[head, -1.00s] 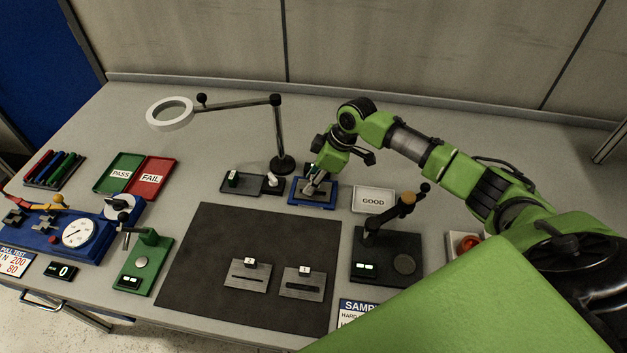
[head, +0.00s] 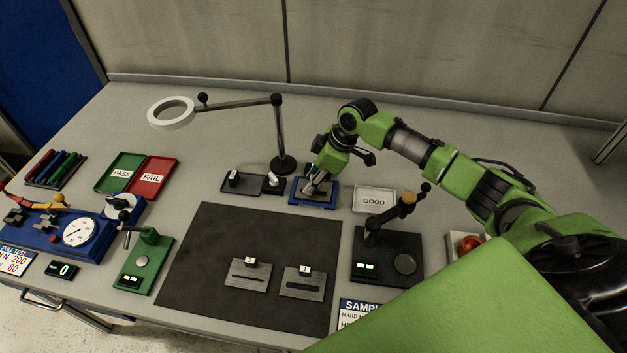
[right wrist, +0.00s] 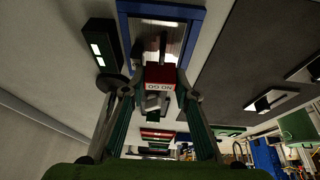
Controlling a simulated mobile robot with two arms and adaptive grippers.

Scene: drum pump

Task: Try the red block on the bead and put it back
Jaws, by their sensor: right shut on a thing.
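The red block (right wrist: 160,76), marked NO GO, is between the fingertips of my right gripper (right wrist: 158,88) in the right wrist view. The gripper is shut on it. Beyond the block is a blue-rimmed holder (right wrist: 124,32) with a shiny metal plate (right wrist: 182,32). A narrow dark strip (right wrist: 163,44) shows on the plate, right by the block; I cannot tell whether they touch. In the head view my right gripper (head: 317,183) is low over the blue holder (head: 334,198) and hides the block. My left gripper is not in view.
Left of the holder is a dark tray (head: 240,190) with a green block. A magnifier lamp (head: 278,130) stands behind. The GOOD tray (head: 374,206) and a black gauge stand (head: 372,268) are to the right. The dark mat (head: 215,260) in front carries two slotted plates.

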